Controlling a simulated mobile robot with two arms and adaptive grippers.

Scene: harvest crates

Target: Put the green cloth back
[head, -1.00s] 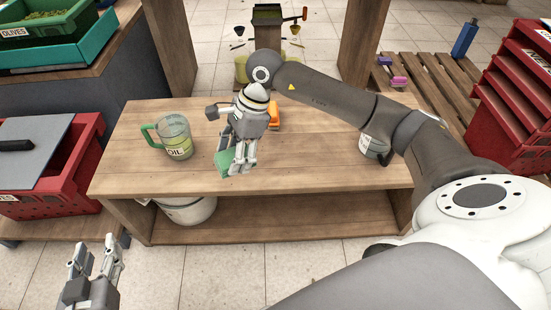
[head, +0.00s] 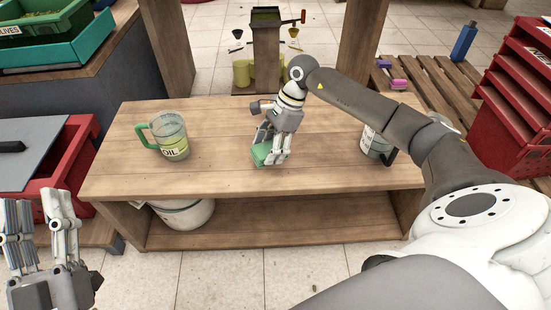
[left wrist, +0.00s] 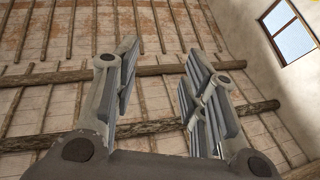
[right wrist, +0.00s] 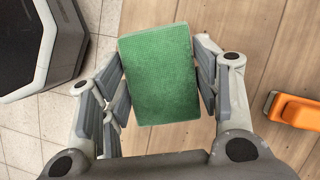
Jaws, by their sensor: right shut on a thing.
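The green cloth (right wrist: 160,75) is a flat green rectangle between the fingers of my right gripper (right wrist: 160,88) in the right wrist view. In the head view the cloth (head: 262,154) shows at the fingertips of my right gripper (head: 270,158), over the front middle of the wooden table (head: 222,179). Whether it touches the tabletop is not clear. My left gripper (head: 45,225) is open and empty, off the table at the lower left. Its spread fingers also show in the left wrist view (left wrist: 160,80).
A green-handled oil jug (head: 172,137) stands on the table's left, another jug (head: 376,142) on its right beside my arm. An orange object (right wrist: 295,110) lies near the cloth. A white bucket (head: 183,214) sits on the lower shelf. Red crates (head: 518,125) stand at right.

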